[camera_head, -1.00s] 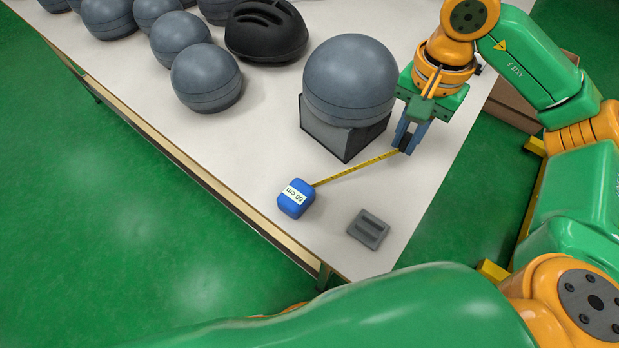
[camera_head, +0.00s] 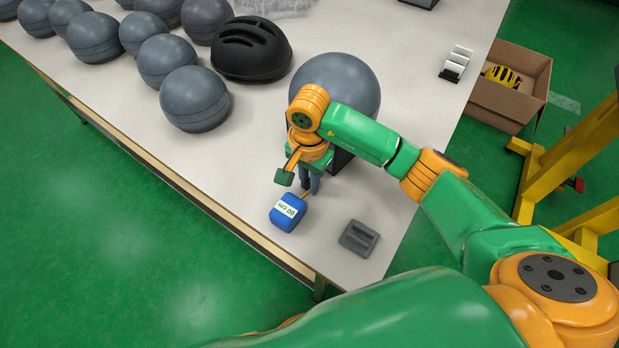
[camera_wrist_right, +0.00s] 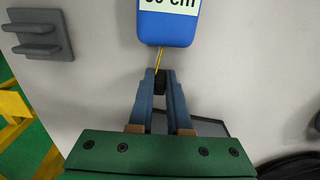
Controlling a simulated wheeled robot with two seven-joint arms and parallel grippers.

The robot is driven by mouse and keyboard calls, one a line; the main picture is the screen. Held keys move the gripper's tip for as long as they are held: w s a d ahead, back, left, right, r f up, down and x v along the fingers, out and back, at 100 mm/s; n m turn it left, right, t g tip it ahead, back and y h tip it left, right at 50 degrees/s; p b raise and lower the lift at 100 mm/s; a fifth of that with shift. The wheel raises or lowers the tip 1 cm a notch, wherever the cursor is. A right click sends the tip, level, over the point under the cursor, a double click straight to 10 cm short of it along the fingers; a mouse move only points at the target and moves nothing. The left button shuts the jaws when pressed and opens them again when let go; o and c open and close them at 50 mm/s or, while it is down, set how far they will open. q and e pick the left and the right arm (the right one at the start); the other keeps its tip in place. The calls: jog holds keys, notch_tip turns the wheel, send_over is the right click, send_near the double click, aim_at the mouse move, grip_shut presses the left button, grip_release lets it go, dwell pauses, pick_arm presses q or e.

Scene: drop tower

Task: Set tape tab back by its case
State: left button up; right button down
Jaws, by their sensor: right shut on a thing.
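The blue tape case (camera_head: 288,212), with a white label reading "60 cm", sits on the table near its front edge. It also shows at the top of the right wrist view (camera_wrist_right: 166,22). My right gripper (camera_head: 310,188) is close beside the case. In the right wrist view its fingers (camera_wrist_right: 160,80) are shut on the black tape tab (camera_wrist_right: 160,84). A short piece of yellow tape (camera_wrist_right: 157,65) runs from the tab to the case. In the head view the tab is mostly hidden by the gripper. My left gripper is not in view.
A grey slotted block (camera_head: 359,238) lies right of the case. A large grey ball (camera_head: 336,80) on a dark block stands behind my right gripper. A black helmet (camera_head: 252,48) and several grey balls (camera_head: 194,98) are farther left. A cardboard box (camera_head: 508,88) stands beyond the table's right edge.

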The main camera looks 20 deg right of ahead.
jog(key=shift+f, duration=0.2)
jog(key=c, duration=0.9)
grip_release()
jog(key=shift+o, duration=0.2)
jog(key=shift+r, duration=0.1)
jog(key=shift+r, duration=0.25)
notch_tip(320, 180, up, 5)
jog(key=shift+f+b, duration=0.1)
jog(key=shift+b, duration=0.3)
notch_tip(320, 180, up, 7)
jog(key=shift+p, duration=0.4)
